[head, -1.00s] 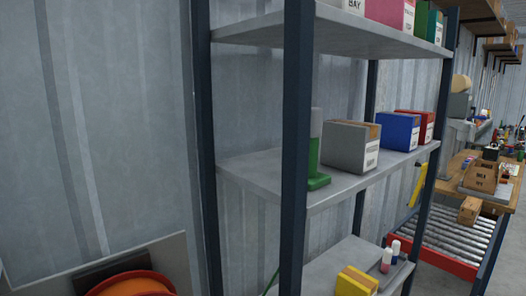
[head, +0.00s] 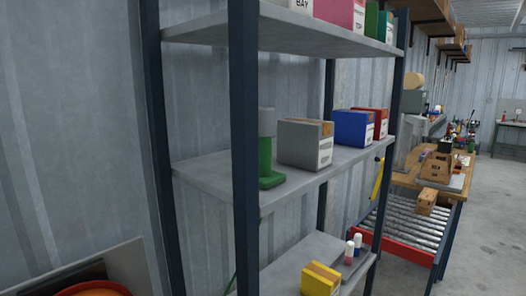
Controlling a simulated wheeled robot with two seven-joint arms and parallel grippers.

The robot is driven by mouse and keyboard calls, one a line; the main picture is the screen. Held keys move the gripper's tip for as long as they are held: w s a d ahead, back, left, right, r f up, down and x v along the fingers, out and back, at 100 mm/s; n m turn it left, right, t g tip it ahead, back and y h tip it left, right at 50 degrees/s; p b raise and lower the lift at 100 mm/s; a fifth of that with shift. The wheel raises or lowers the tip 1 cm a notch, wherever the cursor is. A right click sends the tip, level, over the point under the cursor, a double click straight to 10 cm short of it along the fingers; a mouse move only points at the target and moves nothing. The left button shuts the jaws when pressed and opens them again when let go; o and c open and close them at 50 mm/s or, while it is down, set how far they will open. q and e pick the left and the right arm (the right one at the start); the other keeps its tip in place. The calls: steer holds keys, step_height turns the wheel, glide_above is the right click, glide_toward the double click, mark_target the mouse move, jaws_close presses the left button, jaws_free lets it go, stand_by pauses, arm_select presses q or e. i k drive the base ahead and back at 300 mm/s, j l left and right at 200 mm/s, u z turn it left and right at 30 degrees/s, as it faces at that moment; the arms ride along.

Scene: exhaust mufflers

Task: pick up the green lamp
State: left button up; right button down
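The green lamp (head: 266,158) stands upright on the middle shelf (head: 220,178) of the shelving unit. It has a green base and body with a grey upper part. The dark front post (head: 244,120) of the unit stands close to its left and may cover its left edge. Neither of my grippers is in the head view.
Beside the lamp stand a grey box (head: 300,144), a blue box (head: 352,128) and a red box (head: 379,122). The lower shelf holds a yellow box (head: 320,280). A roller conveyor (head: 400,222) and a wooden workbench (head: 408,180) stand to the right. Open floor (head: 490,220) lies at far right.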

mark_target(267, 176)
steer(key=u, duration=0.75)
steer(key=l+u, duration=0.45)
steer(key=l, duration=0.2)
steer(key=l+u, duration=0.45)
steer(key=l, duration=0.25)
steer(key=k+l+u, duration=0.15)
steer(key=l+u, duration=0.25)
steer(key=l, duration=0.2)
